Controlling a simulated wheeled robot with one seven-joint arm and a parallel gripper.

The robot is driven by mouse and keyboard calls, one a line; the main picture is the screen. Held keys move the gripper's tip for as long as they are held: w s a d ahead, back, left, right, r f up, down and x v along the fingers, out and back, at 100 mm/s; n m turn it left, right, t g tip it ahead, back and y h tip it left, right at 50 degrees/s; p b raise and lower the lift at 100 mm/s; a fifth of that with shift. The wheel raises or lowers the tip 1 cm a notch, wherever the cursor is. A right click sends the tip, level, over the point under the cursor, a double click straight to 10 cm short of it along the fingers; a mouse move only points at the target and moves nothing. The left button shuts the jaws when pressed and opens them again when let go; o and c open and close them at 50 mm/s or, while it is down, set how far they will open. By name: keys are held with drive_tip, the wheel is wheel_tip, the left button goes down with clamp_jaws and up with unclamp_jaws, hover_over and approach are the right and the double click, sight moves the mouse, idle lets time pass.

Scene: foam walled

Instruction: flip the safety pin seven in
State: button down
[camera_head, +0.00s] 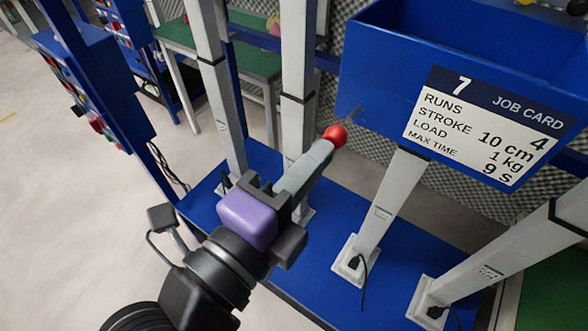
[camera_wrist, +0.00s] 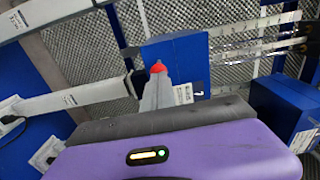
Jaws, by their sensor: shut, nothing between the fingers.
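A round red knob (camera_head: 335,135) shows at the tip of my gripper (camera_head: 322,148) in the head view, left of the blue box (camera_head: 385,60) with job card 7 (camera_head: 487,125). In the wrist view the red knob (camera_wrist: 158,68) sits just beyond the grey fingertips (camera_wrist: 157,80), in front of a blue box (camera_wrist: 182,55). My gripper is shut, with its fingers together and nothing seen between them. I cannot tell whether the tips touch the knob.
Grey posts (camera_head: 297,80) stand on a blue base (camera_head: 335,215) behind and beside my gripper. A blue panel with coloured buttons (camera_head: 95,95) is at the left. Grey foam covers the wall behind. Open floor (camera_head: 70,200) lies at the left.

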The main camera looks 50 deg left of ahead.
sight(333, 140)
drive_tip(key=shift+w, duration=0.35)
drive_tip(key=b+x, duration=0.3)
drive_tip(key=shift+w+a+f, duration=0.1)
drive_tip(key=shift+w, duration=0.1)
drive_tip(key=shift+r, duration=0.25)
